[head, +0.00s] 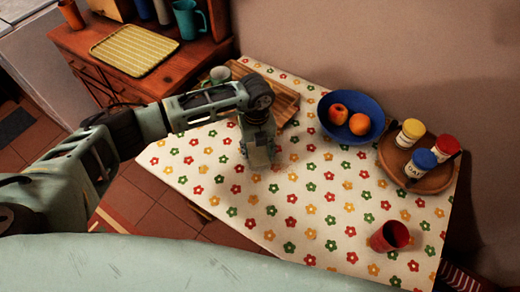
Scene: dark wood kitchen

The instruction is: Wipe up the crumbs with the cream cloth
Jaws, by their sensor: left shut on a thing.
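My left gripper (260,163) points down at the flowered tablecloth (310,205), left of the table's middle. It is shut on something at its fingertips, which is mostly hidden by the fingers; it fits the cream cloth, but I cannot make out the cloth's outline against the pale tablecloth. I cannot make out any crumbs at this size. My right gripper is not in view.
A blue bowl (374,109) with fruit stands behind and right of the gripper. A round wooden tray (439,178) carries several jars. A red cup (389,236) is near the front right. A wooden board (285,99) and a mug (220,75) are behind my arm.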

